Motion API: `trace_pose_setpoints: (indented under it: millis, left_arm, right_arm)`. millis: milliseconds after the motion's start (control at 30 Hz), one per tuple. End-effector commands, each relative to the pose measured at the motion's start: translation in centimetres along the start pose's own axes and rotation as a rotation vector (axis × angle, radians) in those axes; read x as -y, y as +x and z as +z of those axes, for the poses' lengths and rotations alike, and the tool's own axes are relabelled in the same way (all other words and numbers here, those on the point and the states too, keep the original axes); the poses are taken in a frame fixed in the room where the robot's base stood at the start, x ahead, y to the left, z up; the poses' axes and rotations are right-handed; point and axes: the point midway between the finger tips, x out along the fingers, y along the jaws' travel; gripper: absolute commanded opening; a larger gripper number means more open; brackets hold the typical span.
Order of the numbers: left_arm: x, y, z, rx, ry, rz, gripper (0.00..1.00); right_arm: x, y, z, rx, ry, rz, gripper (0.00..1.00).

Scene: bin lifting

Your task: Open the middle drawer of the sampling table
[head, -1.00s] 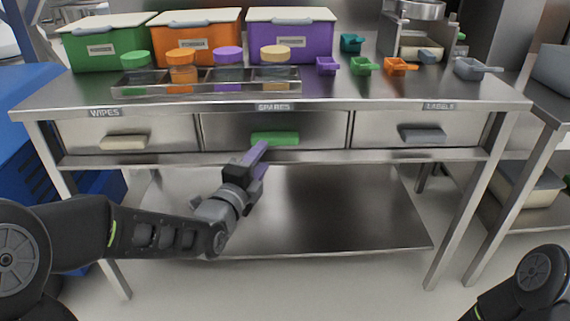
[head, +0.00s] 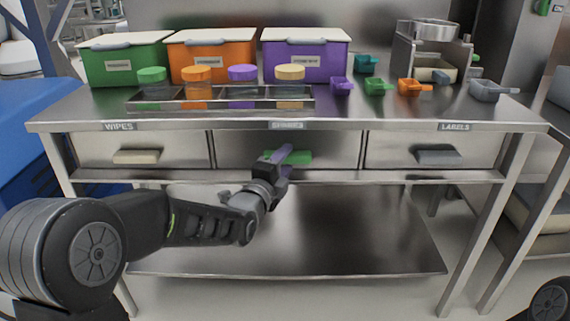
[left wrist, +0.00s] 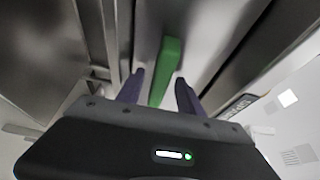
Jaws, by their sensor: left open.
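The middle drawer (head: 240,148) of the steel table has a green handle (head: 300,157) and looks closed, its front level with its neighbours. My left gripper (head: 283,157) is at the handle, its purple fingers overlapping the handle's left part in the head view. In the left wrist view the green handle (left wrist: 166,68) lies between the two open, spread fingers (left wrist: 157,88), with gaps at both sides. My right gripper is out of view; only a bit of that arm shows at the lower right.
The left drawer (head: 95,149) has a beige handle and the right drawer (head: 400,150) a grey one. Lidded green (head: 125,65), orange (head: 212,55) and purple (head: 303,60) bins, a jar rack (head: 220,105) and several scoops stand on the tabletop. A lower shelf (head: 330,240) is bare.

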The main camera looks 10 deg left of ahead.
Motion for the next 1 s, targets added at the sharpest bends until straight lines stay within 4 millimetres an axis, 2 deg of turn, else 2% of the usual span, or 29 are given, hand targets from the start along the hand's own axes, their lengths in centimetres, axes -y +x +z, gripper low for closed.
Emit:
trace_pose_setpoints:
  millis: [267, 800, 1000]
  left_arm:
    - [0.01, 0.26, -0.01, 0.000, 0.000, 0.000, 0.44]
    - [0.01, 0.23, 0.00, 0.000, 0.000, 0.000, 0.01]
    - [-0.01, 0.23, 0.01, 0.000, 0.000, 0.001, 0.00]
  right_arm:
    - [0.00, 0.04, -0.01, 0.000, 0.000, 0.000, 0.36]
    - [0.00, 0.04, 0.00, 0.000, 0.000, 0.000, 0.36]
    - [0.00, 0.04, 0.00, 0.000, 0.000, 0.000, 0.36]
